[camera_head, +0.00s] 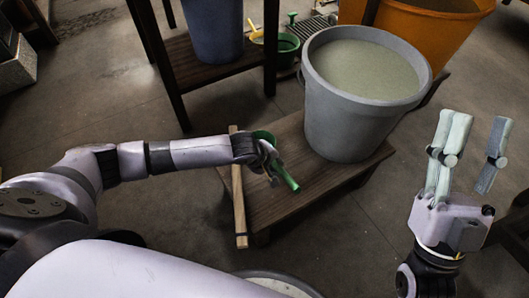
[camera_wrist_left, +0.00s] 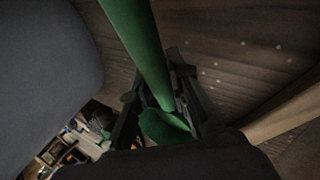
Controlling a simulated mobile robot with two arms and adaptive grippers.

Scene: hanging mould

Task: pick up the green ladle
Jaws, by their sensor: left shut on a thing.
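The green ladle (camera_head: 284,174) is at my left gripper (camera_head: 268,158), over the left part of the low wooden platform. My left gripper is shut on it. In the left wrist view the ladle's green shaft (camera_wrist_left: 136,40) runs from the top edge down between the fingers (camera_wrist_left: 165,105), with a wider green part below. My arm and fingers hide part of the ladle in the head view. My right gripper (camera_head: 470,150) is at the right, held up with its fingers spread apart, open and empty.
A large grey bucket (camera_head: 345,125) of pale material stands on the wooden platform (camera_head: 275,205), right of the ladle. A wooden bar (camera_head: 238,190) lies along the platform's left edge. A dark table (camera_head: 190,70) stands behind. An orange tub (camera_head: 440,40) is at the back right.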

